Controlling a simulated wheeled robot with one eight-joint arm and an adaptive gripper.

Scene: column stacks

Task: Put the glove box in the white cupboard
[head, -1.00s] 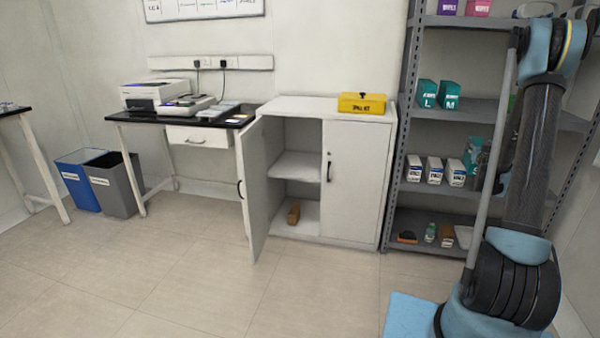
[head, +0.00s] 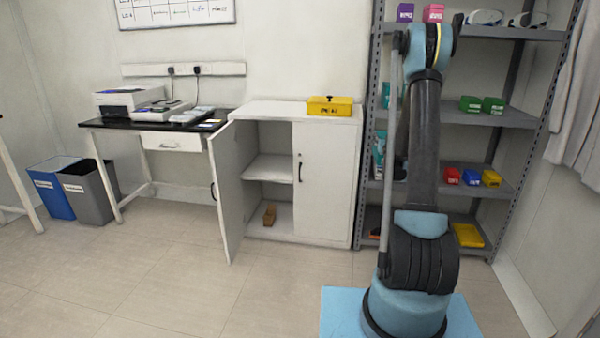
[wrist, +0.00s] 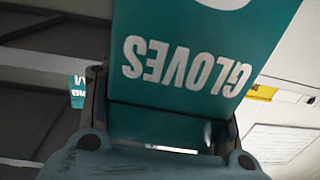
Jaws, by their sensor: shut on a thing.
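The white cupboard (head: 324,186) stands against the wall in the middle of the head view. Its left door (head: 227,190) is open, its right door closed. Inside is one middle shelf (head: 269,168), bare where I can see it, and a small brown item (head: 269,214) sits on the floor of the cupboard. My gripper (wrist: 163,112) is shut on the teal glove box (wrist: 200,58), whose lettering "GLOVES" appears upside down in the wrist view. The gripper and held box are outside the head view.
A yellow box (head: 330,106) sits on top of the cupboard. A grey rack (head: 499,118) with several small boxes stands right of it, partly behind my arm. A desk (head: 150,124) with machines and two bins (head: 91,190) are at left. Floor before the cupboard is clear.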

